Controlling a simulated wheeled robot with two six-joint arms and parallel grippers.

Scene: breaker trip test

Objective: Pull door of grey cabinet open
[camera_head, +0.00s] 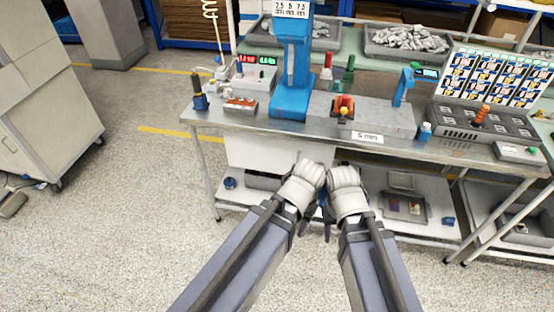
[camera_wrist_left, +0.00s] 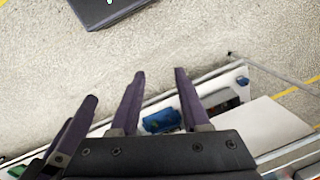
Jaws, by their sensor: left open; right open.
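A light grey cabinet on casters (camera_head: 40,110) stands at the left edge of the head view, cut off by the frame. Its panels look closed, and I cannot make out a handle. My left gripper (camera_head: 306,220) and right gripper (camera_head: 327,222) hang close together in front of the workbench, well to the right of the cabinet. In the left wrist view, my left gripper (camera_wrist_left: 160,74) has its dark fingers apart, with nothing held between them. My right gripper is open too; its fingertips are small and partly hidden in the head view.
A steel workbench (camera_head: 240,121) with a blue press (camera_head: 291,65) and test gear stands ahead. A white panel (camera_head: 275,153) hangs below its top, over a lower shelf (camera_head: 420,228). A grey column (camera_head: 103,30) stands at the back left. The speckled floor between cabinet and bench is clear.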

